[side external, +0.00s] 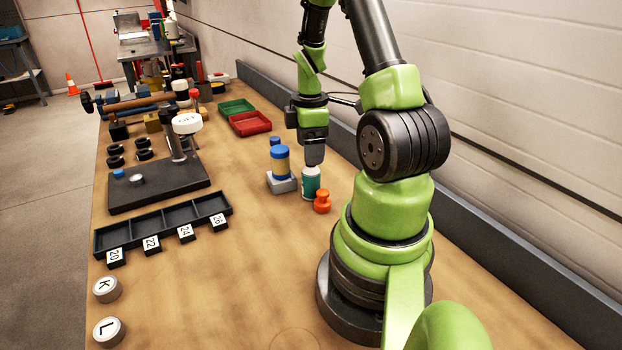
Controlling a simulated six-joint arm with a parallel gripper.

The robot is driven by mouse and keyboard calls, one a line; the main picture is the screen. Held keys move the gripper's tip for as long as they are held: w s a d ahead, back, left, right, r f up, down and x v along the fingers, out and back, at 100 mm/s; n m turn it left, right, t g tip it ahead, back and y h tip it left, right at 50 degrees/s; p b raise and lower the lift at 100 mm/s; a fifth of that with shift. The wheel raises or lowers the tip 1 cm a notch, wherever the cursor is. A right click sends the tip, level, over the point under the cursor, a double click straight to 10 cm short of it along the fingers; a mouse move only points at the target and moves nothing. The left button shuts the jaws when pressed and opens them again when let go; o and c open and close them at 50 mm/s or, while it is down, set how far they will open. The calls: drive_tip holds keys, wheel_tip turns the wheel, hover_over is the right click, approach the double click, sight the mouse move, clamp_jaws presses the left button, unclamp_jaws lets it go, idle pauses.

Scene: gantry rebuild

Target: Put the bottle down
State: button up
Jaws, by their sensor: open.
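A small bottle (311,188) with a white top and a teal label stands upright on the wooden bench. My gripper (314,158) points down directly above it, with the lower end at the bottle's top. The jaws are open, though the gap between the fingers is hard to see from this side. Whether a finger touches the bottle cannot be told. Another bottle, with a blue cap and a tan label (280,163), stands on a grey block to the left.
An orange knob-shaped piece (322,203) sits close to the bottle's right. Green (236,107) and red (250,123) trays lie farther back. A black divided tray (163,223) with number tags and a black stand (160,187) are at left. The front bench is mostly clear.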

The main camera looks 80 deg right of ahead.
wheel_tip(320, 180, down, 5)
drive_tip(key=shift+s+r, duration=0.1)
drive_tip(key=c, duration=1.1)
drive_tip(key=r, duration=0.9)
drive_tip(key=shift+w+a+r, duration=0.1)
drive_tip(key=shift+w+r, duration=0.05)
drive_tip(key=shift+w, duration=0.05)
drive_tip(key=w+a+n, duration=0.4)
drive_tip(key=a+n, duration=0.4)
drive_tip(key=shift+n, duration=0.5)
drive_tip(key=shift+w+a+f, duration=0.1)
drive_tip(key=shift+a+f, duration=0.05)
drive_tip(key=shift+f, duration=1.35)
drive_tip(key=shift+w+a+f, duration=0.1)
drive_tip(key=shift+a+f, duration=0.1)
drive_tip(key=shift+f, duration=1.35)
drive_tip(key=shift+w+a+f, duration=0.1)
drive_tip(key=shift+a+f, duration=0.05)
drive_tip(key=shift+f, duration=1.35)
